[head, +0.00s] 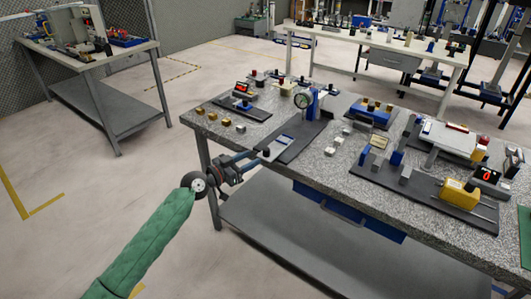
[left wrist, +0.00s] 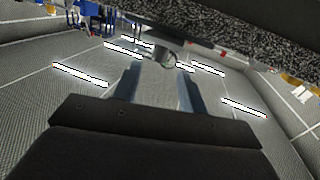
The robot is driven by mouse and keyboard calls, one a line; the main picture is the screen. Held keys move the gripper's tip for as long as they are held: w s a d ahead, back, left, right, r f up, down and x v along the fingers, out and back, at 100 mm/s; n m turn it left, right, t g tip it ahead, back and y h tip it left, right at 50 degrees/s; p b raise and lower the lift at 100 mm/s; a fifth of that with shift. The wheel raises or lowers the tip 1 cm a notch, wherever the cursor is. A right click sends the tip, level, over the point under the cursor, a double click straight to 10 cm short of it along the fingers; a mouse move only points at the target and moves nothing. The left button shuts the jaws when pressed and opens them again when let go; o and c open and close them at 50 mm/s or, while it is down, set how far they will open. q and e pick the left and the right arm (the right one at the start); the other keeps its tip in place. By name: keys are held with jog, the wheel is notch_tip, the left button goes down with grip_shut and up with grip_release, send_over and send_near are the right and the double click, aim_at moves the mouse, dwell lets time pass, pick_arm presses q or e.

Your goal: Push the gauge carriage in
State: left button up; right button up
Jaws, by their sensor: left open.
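The gauge station stands on the near left part of the granite table in the head view. The gauge carriage (head: 283,142), a grey-blue block, lies on the dark base plate (head: 303,137) in front of the dial. A small dark knob (head: 266,153) shows at its near end. My left gripper (head: 259,157) is open at the table's near edge, its fingertips close to the knob. I cannot tell if they touch. In the left wrist view the fingers (left wrist: 158,88) stand apart, with a small round thing beyond them.
Small brass blocks (head: 226,122) and a red-display device (head: 243,88) lie left of the gauge. A blue fixture (head: 370,113) and a yellow unit (head: 458,192) stand to the right. A blue drawer (head: 345,213) hangs under the table's front edge.

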aim_at(264, 151)
pick_arm(q)
jog(key=shift+w+d+r+p, duration=0.2)
jog(key=shift+w+d+p, duration=0.15)
jog(key=shift+d, duration=0.15)
jog(key=p+x, duration=0.1)
jog(key=x, duration=0.3)
jog(key=shift+p+x, duration=0.5)
jog(key=shift+x, duration=0.5)
jog(key=shift+w+d+f, duration=0.2)
pick_arm(e)
jog(key=shift+w+d+f+g+h, duration=0.1)
jog(key=shift+d+f+g+h, duration=0.25)
jog(key=shift+d+f, duration=0.65)
jog(key=shift+a, duration=0.1)
pick_arm(q)
grip_shut()
